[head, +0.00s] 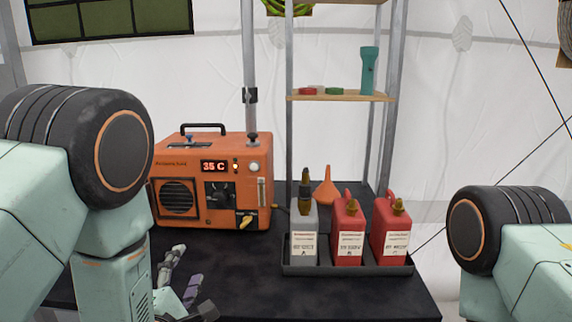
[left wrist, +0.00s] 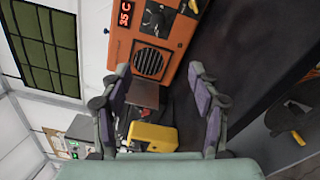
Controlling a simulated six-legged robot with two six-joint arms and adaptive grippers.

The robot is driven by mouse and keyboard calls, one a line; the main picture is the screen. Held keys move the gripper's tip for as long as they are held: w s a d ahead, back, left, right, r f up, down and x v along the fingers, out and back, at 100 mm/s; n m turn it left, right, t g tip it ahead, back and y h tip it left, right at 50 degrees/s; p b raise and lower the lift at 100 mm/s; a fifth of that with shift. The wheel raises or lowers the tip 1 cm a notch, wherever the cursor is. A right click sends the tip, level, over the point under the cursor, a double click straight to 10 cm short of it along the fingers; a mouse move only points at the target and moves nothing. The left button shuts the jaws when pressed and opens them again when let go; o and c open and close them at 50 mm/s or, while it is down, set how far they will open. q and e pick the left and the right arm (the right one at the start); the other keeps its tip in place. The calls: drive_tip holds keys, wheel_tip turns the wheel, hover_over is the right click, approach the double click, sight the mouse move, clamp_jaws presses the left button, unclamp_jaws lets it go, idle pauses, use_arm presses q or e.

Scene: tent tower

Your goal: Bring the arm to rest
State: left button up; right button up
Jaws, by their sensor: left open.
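My left gripper (head: 184,284) shows low in the head view, partly behind my left arm, above the dark table (head: 245,285). In the left wrist view my left gripper (left wrist: 162,105) has its two fingers spread wide apart with nothing held between them. My left arm (head: 110,200) is bent at the left of the head view. My right arm (head: 515,240) shows only in part at the right edge, and its gripper is out of view.
An orange heater-like box (head: 215,180) reading 35 C stands behind my left gripper. A black tray (head: 345,268) holds a grey bottle (head: 303,235) and two red jugs (head: 348,232). The table front between gripper and tray is clear.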

use_arm(q)
drive_tip(key=s+a+f+m+g, duration=0.1)
drive_tip(key=s+f+m+g, duration=0.45)
drive_tip(key=f+m, duration=0.3)
drive_tip(key=s+a+f+m+g, duration=0.2)
drive_tip(key=s+f+m+g, duration=0.2)
drive_tip(key=s+f+m, duration=0.45)
drive_tip(key=s+f+m+g, duration=0.2)
drive_tip(key=s+f+g, duration=0.2)
drive_tip(key=s, duration=0.6)
drive_tip(key=s+f+m+g, duration=0.2)
drive_tip(key=s+f+g, duration=0.2)
drive_tip(key=s, duration=0.7)
wheel_tip(320, 180, down, 3)
drive_tip(key=shift+s+a+r+b, duration=0.15)
drive_tip(key=shift+a+r+b, duration=0.1)
drive_tip(key=shift+b, duration=0.15)
